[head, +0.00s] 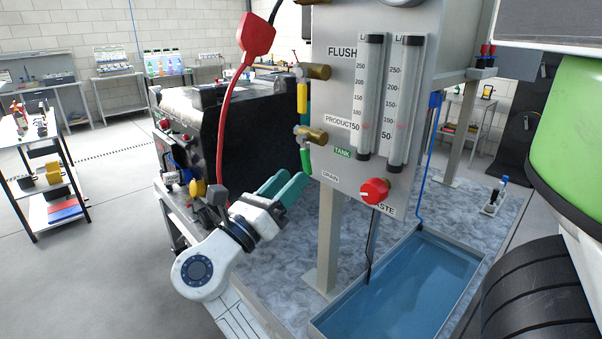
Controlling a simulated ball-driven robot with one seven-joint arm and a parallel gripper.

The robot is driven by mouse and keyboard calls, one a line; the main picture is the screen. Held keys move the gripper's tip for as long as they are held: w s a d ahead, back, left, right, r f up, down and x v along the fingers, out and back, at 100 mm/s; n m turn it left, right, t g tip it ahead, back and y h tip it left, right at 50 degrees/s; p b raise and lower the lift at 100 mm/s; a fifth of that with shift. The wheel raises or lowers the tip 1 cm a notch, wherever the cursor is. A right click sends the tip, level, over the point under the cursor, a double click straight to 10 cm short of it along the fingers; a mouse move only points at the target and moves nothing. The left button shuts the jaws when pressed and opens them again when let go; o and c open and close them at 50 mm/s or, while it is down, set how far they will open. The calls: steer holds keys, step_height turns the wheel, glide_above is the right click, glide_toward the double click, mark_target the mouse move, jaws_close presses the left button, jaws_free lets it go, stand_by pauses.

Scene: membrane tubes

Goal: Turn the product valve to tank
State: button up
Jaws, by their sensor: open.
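The product valve (312,136) is a brass body on the left edge of a grey panel (400,190), level with the PRODUCT label. Its green handle (306,160) hangs down, close to vertical. A green TANK label (342,153) and a DRAIN label (330,177) sit to its right on the panel. My gripper (293,176), with teal fingers, is open just below and left of the green handle's lower end. Its fingertips point up and right. I cannot tell whether a finger touches the handle.
A similar brass valve with a yellow handle (302,96) sits above, near the FLUSH label. Two clear flow tubes (368,100) and a red knob (375,191) are on the panel. A red cable (224,120) hangs left of my gripper. A blue basin (400,290) lies below.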

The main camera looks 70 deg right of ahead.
steer(key=shift+b+v, duration=0.3)
steer(key=shift+v, duration=2.15)
